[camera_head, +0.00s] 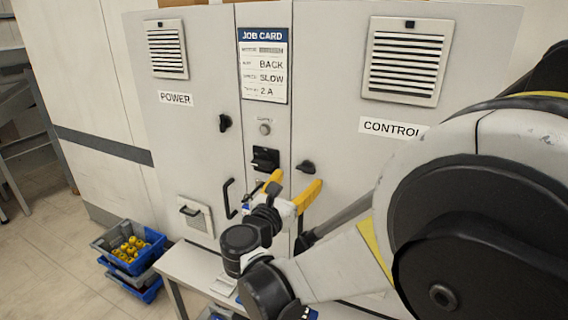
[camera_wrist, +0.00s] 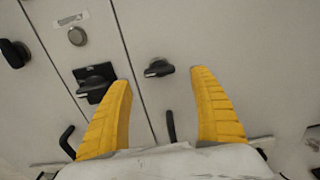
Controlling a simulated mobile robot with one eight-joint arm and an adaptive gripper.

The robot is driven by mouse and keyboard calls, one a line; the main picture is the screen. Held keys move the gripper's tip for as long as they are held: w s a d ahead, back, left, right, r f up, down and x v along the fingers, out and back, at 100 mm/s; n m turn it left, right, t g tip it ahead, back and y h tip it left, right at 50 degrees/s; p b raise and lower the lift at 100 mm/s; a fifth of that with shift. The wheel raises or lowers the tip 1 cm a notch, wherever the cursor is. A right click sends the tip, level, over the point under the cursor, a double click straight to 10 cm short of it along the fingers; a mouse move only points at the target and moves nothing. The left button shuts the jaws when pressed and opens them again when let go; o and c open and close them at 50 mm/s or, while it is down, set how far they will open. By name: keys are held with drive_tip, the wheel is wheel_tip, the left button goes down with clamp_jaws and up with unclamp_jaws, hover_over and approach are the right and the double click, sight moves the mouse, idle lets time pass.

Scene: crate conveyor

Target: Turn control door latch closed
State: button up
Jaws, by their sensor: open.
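The control door latch (camera_head: 306,167) is a small black turn knob on the grey cabinet's right door, below the CONTROL label (camera_head: 391,128). Its wing lies roughly sideways. In the wrist view the latch (camera_wrist: 159,68) shows between and just beyond the two yellow fingertips. My gripper (camera_head: 296,181) is open and empty in front of the cabinet, just below the latch in the head view. In the wrist view my gripper (camera_wrist: 162,78) has its fingers spread on either side of the latch, with no contact visible. The control door (camera_head: 340,70) appears flush with the cabinet front.
A black rotary switch (camera_head: 265,159) sits left of the latch, near the left finger. The power door latch (camera_head: 225,122) and a black handle (camera_head: 230,198) are farther left. A light table (camera_head: 190,262) stands below. Blue-grey crates (camera_head: 110,240) holding yellow parts are on the floor.

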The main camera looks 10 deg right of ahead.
sight(304, 172)
drive_tip(key=x, duration=0.6)
drive_tip(key=c, duration=1.2)
